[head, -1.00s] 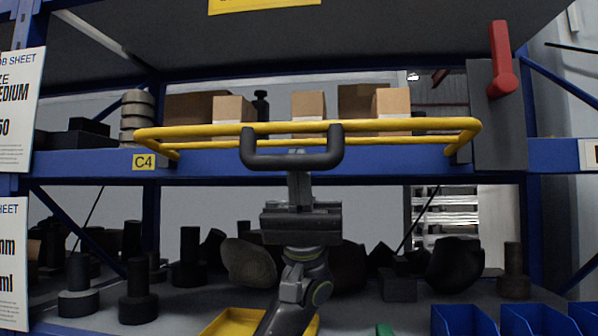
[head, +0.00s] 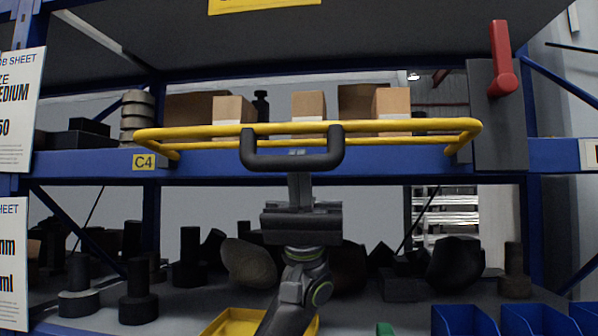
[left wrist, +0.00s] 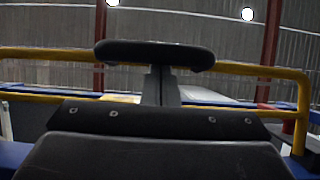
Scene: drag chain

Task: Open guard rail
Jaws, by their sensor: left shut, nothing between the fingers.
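The yellow guard rail (head: 400,126) is level across the front of the middle shelf, before the boxes. A black U-shaped handle (head: 262,160) hangs from its middle. My left gripper (head: 297,156) points up at the handle's lower bar, its fingers shut and partly hidden behind the bar. I cannot tell whether they touch it. In the left wrist view the handle (left wrist: 130,52) crosses in front of the yellow rail (left wrist: 245,69), and the narrow closed fingers (left wrist: 160,86) reach up to it. My right gripper is in neither view.
Several cardboard boxes (head: 309,105) stand behind the rail. A red lever (head: 502,60) sits on a grey plate at the right. Below are dark parts (head: 139,290), a yellow tray (head: 235,322) and blue bins (head: 462,320). The space before the rail looks clear.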

